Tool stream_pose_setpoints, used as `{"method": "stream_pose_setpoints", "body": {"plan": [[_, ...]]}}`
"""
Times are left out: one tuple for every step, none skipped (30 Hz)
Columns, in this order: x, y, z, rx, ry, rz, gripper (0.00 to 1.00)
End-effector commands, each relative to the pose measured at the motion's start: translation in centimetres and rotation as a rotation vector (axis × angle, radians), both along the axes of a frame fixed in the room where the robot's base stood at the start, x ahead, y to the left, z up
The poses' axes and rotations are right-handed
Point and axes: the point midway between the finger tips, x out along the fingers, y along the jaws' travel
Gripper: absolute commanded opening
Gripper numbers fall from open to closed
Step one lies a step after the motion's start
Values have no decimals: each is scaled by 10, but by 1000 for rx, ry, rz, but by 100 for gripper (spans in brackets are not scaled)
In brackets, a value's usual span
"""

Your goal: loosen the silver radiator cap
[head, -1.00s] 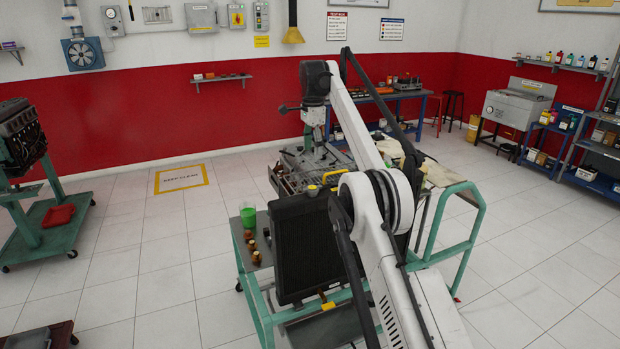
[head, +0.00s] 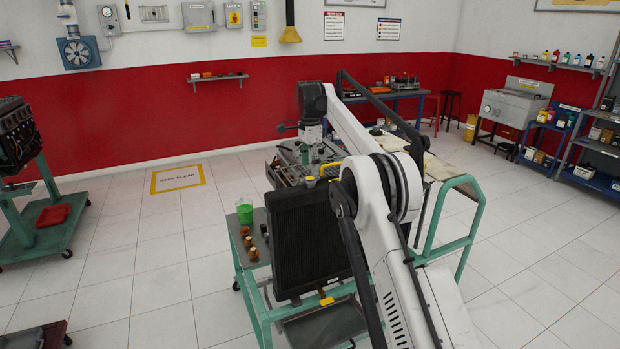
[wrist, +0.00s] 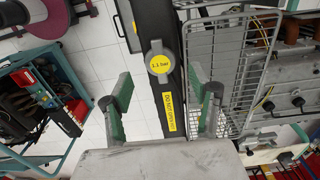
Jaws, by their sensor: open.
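The silver radiator cap (wrist: 158,62) has a yellow face marked 1.1 bar and sits on the black radiator's top tank in the wrist view. Below it in the picture is a yellow warning strip (wrist: 168,110). My gripper (wrist: 161,92) is open, with one green-padded finger to each side of the tank. The cap appears between and beyond the fingertips, not touched by them. In the head view the black radiator (head: 305,240) stands on the green cart, and my gripper (head: 311,132) is above and behind its top. The cap's grip edges are hard to make out there.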

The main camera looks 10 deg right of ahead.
Motion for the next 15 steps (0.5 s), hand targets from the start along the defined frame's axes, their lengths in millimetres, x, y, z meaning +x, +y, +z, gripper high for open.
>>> {"method": "stream_pose_setpoints", "body": {"plan": [[0, 0, -6, 0, 0, 0, 57], [0, 0, -10, 0, 0, 0, 57], [-1, 0, -15, 0, 0, 0, 57], [0, 0, -19, 0, 0, 0, 57], [0, 0, -22, 0, 0, 0, 57], [0, 0, -26, 0, 0, 0, 57], [0, 0, -29, 0, 0, 0, 57], [0, 0, -31, 0, 0, 0, 57], [0, 0, -34, 0, 0, 0, 57], [0, 0, -36, 0, 0, 0, 57], [0, 0, -38, 0, 0, 0, 57], [0, 0, -39, 0, 0, 0, 57], [0, 0, -40, 0, 0, 0, 57], [0, 0, -41, 0, 0, 0, 57], [0, 0, -41, 0, 0, 0, 57]]}}
